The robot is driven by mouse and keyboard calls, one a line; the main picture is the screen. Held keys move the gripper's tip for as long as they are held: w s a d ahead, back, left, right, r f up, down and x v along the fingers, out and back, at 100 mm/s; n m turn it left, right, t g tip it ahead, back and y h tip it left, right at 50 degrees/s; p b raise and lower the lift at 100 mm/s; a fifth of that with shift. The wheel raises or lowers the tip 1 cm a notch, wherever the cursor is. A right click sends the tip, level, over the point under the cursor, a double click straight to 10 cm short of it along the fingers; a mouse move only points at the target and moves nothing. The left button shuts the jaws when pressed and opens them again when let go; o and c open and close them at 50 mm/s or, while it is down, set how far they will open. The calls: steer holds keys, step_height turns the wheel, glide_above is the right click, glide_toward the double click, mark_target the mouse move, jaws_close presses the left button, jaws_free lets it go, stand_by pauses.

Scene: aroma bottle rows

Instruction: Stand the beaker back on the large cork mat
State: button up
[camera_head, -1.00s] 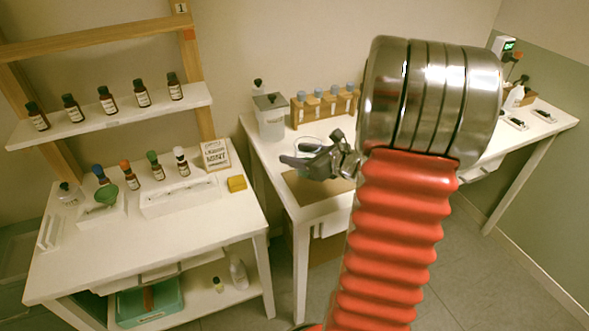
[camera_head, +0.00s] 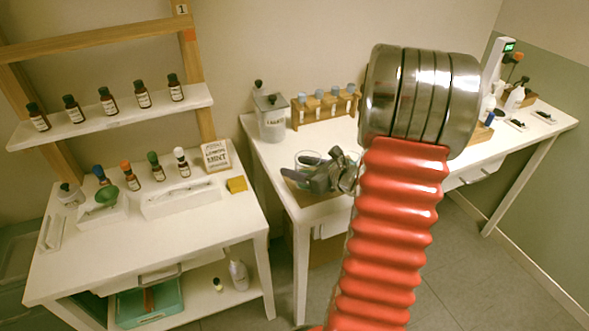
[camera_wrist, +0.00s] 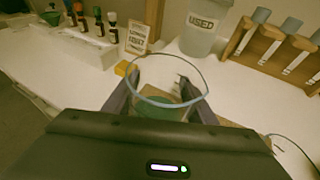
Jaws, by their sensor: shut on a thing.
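The beaker (camera_head: 306,158) is clear glass with a faintly green lower part and appears upright in the wrist view (camera_wrist: 160,108). My gripper (camera_head: 318,176) is shut on it, one finger on each side of the glass. In the wrist view my gripper (camera_wrist: 158,90) has the round rim between its fingers. The large cork mat (camera_head: 308,197) lies on the middle table, under my gripper and beaker. Brown cork also shows beside the beaker in the wrist view (camera_wrist: 232,123). My gripper hides most of the mat. I cannot tell whether the beaker's base touches it.
White bottles stand at the right end.

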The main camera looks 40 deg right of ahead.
steer(key=o, duration=1.3)
steer(key=shift+f, duration=0.1)
steer(key=shift+c, duration=0.2)
steer(key=v, duration=1.2)
steer(key=shift+s, duration=0.15)
